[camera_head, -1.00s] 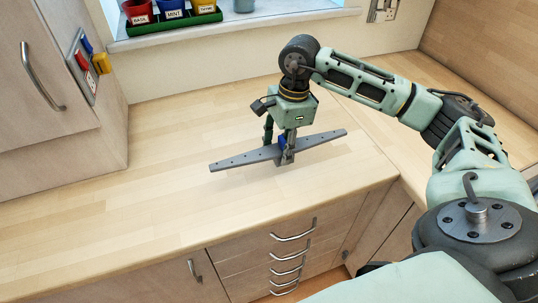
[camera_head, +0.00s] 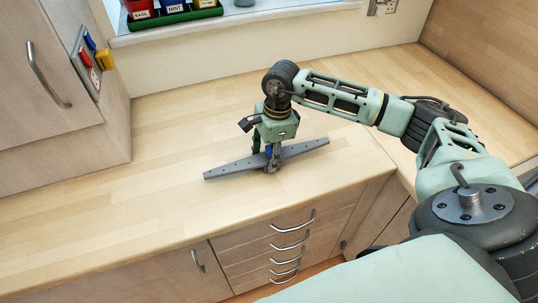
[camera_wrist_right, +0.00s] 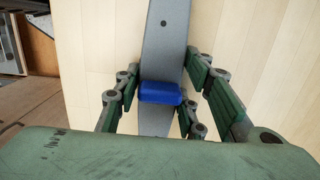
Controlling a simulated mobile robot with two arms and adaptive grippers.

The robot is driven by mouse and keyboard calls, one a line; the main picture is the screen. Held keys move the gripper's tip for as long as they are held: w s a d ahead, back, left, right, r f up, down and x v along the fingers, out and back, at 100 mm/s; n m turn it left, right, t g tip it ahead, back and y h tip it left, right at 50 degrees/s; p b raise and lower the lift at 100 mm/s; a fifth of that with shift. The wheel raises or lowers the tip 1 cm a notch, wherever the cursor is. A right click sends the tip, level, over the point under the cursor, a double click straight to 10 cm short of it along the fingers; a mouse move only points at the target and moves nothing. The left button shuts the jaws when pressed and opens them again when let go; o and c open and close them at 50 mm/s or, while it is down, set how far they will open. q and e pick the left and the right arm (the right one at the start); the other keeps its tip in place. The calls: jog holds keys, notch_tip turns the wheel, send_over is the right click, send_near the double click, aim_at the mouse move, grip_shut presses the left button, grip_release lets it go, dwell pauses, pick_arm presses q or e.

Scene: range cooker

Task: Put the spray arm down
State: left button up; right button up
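The spray arm (camera_head: 305,150) is a long grey bar with small holes and a blue piece at its middle. In the head view it lies level, at or just above the wooden worktop; I cannot tell if it touches. My right gripper (camera_head: 265,158) points down over its middle. In the right wrist view the fingers (camera_wrist_right: 160,95) stand on either side of the blue piece (camera_wrist_right: 160,92) and appear closed on it, with the grey bar (camera_wrist_right: 164,45) running between them. My left gripper is not in view.
The worktop (camera_head: 165,125) is clear around the spray arm. A cabinet (camera_head: 50,120) stands at the left. Labelled herb pots (camera_head: 172,8) stand in a green tray on the windowsill. Drawers with metal handles (camera_head: 290,242) are below the front edge.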

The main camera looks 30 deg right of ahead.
jog(key=o, duration=0.5)
jog(key=shift+c, duration=0.2)
